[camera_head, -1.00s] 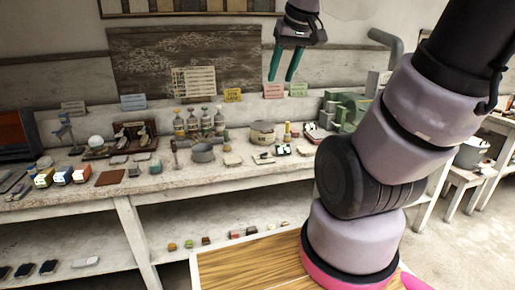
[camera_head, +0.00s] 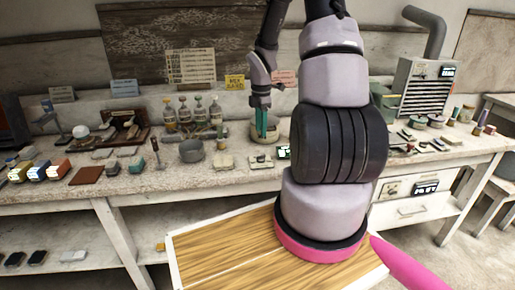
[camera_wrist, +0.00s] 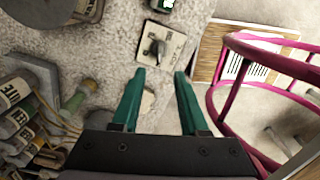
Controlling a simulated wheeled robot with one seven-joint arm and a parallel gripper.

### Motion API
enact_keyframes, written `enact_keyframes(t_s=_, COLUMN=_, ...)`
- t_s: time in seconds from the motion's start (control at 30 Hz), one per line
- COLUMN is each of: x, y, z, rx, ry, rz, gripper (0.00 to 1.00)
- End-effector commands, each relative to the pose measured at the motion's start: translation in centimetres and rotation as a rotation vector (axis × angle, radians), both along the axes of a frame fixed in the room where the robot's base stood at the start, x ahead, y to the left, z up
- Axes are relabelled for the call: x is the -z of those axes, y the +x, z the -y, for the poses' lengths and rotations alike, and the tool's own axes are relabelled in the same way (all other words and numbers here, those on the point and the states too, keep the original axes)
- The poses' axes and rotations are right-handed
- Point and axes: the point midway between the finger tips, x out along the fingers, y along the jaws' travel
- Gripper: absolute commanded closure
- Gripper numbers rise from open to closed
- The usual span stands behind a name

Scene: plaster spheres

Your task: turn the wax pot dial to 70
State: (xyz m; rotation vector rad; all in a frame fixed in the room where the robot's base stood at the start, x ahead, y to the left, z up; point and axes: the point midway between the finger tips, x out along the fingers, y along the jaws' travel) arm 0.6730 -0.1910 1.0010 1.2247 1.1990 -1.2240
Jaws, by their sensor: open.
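In the wrist view the open gripper (camera_wrist: 160,75) points toward the bench top, with a pale piece showing low between the fingers. A pale square plate (camera_wrist: 172,36) with a dark upright lever lies beyond the fingertips. The pot's dial and its marks cannot be made out.
Several labelled bottles (camera_head: 184,113) stand behind and left of the pot; they also crowd the lower left of the wrist view (camera_wrist: 20,120). A grey pan (camera_head: 191,152) is left of the pot. A slatted grey cabinet (camera_head: 425,88) stands at right. Small plates lie along the bench front.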

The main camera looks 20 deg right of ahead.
Motion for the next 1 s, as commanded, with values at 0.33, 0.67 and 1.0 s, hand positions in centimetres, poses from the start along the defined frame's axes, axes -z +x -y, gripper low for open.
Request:
enact_keyframes(t_s=0.33, x=5.4, y=-0.1, z=-0.1, rx=-0.005, ry=0.001, rz=-0.006, gripper=0.56)
enact_keyframes(t_s=0.67, x=10.1, y=0.0, z=0.0, rx=-0.003, ry=0.001, rz=-0.002, gripper=0.56)
enact_keyframes(t_s=1.0, x=10.7, y=0.0, z=0.0, rx=-0.003, ry=0.000, rz=0.000, gripper=0.56)
